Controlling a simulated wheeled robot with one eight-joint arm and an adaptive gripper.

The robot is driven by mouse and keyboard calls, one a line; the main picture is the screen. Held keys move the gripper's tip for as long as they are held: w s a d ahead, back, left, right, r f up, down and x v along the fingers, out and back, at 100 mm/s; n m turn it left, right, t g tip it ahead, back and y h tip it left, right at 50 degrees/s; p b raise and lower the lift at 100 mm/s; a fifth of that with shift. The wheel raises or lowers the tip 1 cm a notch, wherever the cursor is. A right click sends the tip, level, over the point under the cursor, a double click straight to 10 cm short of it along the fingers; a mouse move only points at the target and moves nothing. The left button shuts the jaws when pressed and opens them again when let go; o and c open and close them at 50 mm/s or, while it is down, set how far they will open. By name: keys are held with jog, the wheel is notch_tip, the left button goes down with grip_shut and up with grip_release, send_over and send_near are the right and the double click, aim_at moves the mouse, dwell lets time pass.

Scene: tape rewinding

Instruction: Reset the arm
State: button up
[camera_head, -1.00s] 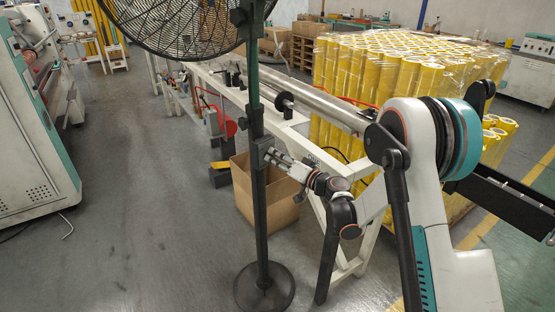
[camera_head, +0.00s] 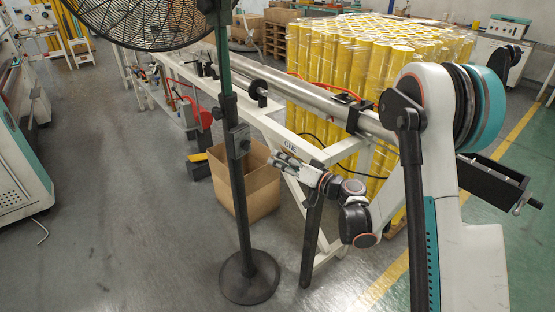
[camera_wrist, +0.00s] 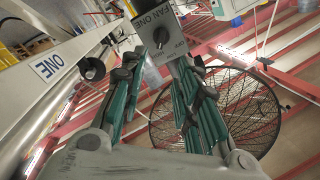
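My gripper (camera_head: 279,157) is at the end of my arm, in front of the white frame table, in the middle of the head view. In the wrist view my gripper (camera_wrist: 161,68) has its two teal-and-grey fingers apart, with nothing between them. The fan's grey control box (camera_head: 238,141) is on the dark stand, to the left of my gripper and apart from it. In the wrist view the box (camera_wrist: 158,42), with its round knob, shows beyond the fingertips. My arm is bent and low, its elbow at the lower right of my gripper.
The fan stand's round base (camera_head: 249,279) is on the floor at the front. A cardboard box (camera_head: 246,190) stands behind the pole. The white table (camera_head: 293,146) carries a long metal roller (camera_head: 312,92). Wrapped yellow rolls (camera_head: 315,50) stand behind. The floor at left is clear.

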jog(key=s+d+r+g+h, duration=0.2)
jog(key=s+r+g+h, duration=0.25)
jog(key=s+r, duration=0.65)
jog(key=s+d+f+h, duration=0.1)
jog(key=s+d+h, duration=0.3)
jog(key=s, duration=0.8)
jog(key=s+d+f+m+h, duration=0.1)
jog(key=s+d+h, duration=0.3)
jog(key=s+d, duration=0.3)
jog(key=s+g, duration=0.1)
jog(key=s, duration=0.4)
jog(key=shift+s+d, duration=0.35)
jog(key=shift+h, duration=0.25)
